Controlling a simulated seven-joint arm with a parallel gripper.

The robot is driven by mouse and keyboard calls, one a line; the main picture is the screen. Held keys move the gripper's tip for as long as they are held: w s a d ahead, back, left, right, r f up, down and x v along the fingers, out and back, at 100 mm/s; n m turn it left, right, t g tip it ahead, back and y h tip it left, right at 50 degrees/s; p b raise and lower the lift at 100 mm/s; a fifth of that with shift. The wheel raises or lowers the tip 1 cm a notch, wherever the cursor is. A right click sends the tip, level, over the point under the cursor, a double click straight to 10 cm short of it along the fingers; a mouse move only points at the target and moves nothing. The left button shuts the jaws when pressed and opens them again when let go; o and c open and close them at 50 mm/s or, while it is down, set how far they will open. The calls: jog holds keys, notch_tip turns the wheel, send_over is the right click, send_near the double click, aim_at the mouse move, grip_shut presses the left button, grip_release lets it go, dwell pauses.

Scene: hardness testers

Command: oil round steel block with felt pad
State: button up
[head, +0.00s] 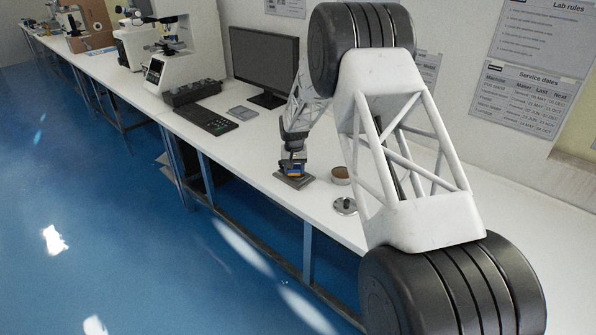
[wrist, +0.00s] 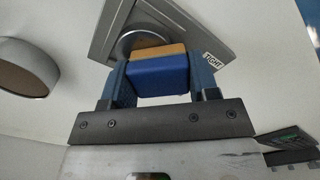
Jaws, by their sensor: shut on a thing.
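My gripper (wrist: 160,78) is shut on the felt pad (wrist: 158,74), a blue block with a tan felt face pointing away from the gripper. In the head view my gripper (head: 292,160) reaches down over the bench with the pad low over a grey plate. The round steel block (wrist: 127,43) lies on the square grey holder (wrist: 180,22), partly hidden behind the pad. The felt end overlaps the block's edge in the wrist view; I cannot tell whether they touch. The holder also shows in the head view (head: 294,182).
An open round tin (head: 340,175) with brown contents stands right of the holder, also in the wrist view (wrist: 24,66). A round metal lid (head: 345,206) with a knob lies near the front edge. A keyboard (head: 206,119), monitor (head: 264,62) and testers (head: 186,55) stand farther left.

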aim_at(301, 178)
jog(key=shift+w+a, duration=0.2)
jog(key=shift+s+d+r, duration=0.1)
jog(key=shift+s+d, duration=0.2)
jog(key=shift+d, duration=0.1)
jog(key=shift+s+d, duration=0.2)
jog(key=shift+s, duration=0.05)
jog(key=shift+s+d, duration=1)
jog(key=shift+w+a, duration=0.3)
jog(key=shift+a, duration=0.05)
jog(key=shift+w+a, duration=1.2)
jog(key=shift+w, duration=0.05)
jog(key=shift+s+d, duration=0.6)
jog(key=shift+s, duration=0.05)
jog(key=shift+s+d+f, duration=0.2)
jog(key=shift+d, duration=0.05)
jog(key=shift+s+d+r, duration=0.15)
jog(key=shift+s+d, duration=0.5)
jog(key=shift+s, duration=0.05)
jog(key=shift+w+a, duration=0.8)
jog(key=shift+w, duration=0.05)
jog(key=shift+w+a, duration=0.75)
jog(key=shift+a, duration=0.05)
jog(key=shift+s+d, duration=1.6)
notch_tip(301, 178, up, 8)
